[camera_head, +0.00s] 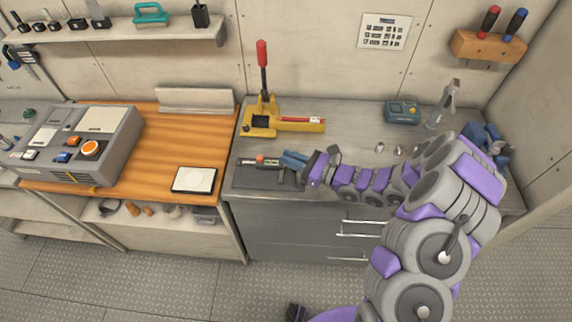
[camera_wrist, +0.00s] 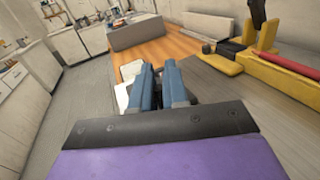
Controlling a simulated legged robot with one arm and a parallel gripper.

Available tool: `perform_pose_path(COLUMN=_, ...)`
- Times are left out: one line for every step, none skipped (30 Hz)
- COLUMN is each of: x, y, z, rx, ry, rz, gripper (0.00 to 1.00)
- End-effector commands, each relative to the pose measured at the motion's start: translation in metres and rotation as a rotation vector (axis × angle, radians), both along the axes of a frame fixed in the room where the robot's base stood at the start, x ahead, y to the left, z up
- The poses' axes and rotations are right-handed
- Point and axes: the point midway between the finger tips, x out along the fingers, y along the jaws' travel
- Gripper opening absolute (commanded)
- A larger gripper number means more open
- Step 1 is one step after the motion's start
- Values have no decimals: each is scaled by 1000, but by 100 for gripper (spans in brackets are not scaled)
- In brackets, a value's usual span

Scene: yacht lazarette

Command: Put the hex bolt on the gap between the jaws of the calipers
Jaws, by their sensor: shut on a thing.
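My gripper (camera_head: 288,158) has blue fingers and is low over the grey workbench, just right of the calipers. It also shows in the wrist view (camera_wrist: 157,68), with its fingers close together. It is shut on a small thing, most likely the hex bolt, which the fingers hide. The calipers (camera_head: 247,162), dark with a small display, lie on a dark mat (camera_head: 250,182) near the bench's front left edge. The gap between their jaws is too small to make out.
A yellow press with a red handle (camera_head: 262,120) stands behind the calipers. Small metal parts (camera_head: 380,147) lie to the right, near my arm. A white-topped pad (camera_head: 194,180) and a grey control box (camera_head: 80,145) are on the wooden top to the left.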

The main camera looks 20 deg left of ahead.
Motion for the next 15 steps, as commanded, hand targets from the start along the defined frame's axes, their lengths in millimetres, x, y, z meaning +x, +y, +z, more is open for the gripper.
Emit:
perform_pose_path(x=1, y=5, z=-1, rx=0, ry=-1, rz=2, gripper=0)
perform_pose_path(x=1, y=7, z=-1, rx=0, ry=-1, rz=1, gripper=0)
perform_pose_path(x=1, y=8, z=-1, rx=0, ry=-1, rz=1, gripper=0)
perform_pose_path(x=2, y=10, z=-1, rx=0, ry=-1, rz=1, gripper=0)
perform_pose_path(x=2, y=11, z=-1, rx=0, ry=0, rz=1, gripper=0)
perform_pose_path(x=2, y=14, z=-1, rx=0, ry=-1, rz=1, gripper=0)
perform_pose_path(x=3, y=16, z=-2, rx=0, ry=-1, rz=2, gripper=0)
perform_pose_path(x=3, y=20, z=-2, rx=0, ry=-1, rz=3, gripper=0)
perform_pose_path(x=3, y=17, z=-10, rx=-3, ry=1, rz=1, gripper=0)
perform_pose_path(x=4, y=17, z=-16, rx=-3, ry=2, rz=0, gripper=0)
perform_pose_path(x=4, y=17, z=-20, rx=-4, ry=3, rz=0, gripper=0)
perform_pose_path(x=4, y=16, z=-26, rx=-3, ry=1, rz=1, gripper=0)
perform_pose_path(x=4, y=16, z=-30, rx=-2, ry=1, rz=1, gripper=0)
perform_pose_path(x=4, y=16, z=-34, rx=-1, ry=0, rz=0, gripper=0)
perform_pose_path(x=4, y=16, z=-36, rx=0, ry=0, rz=0, gripper=0)
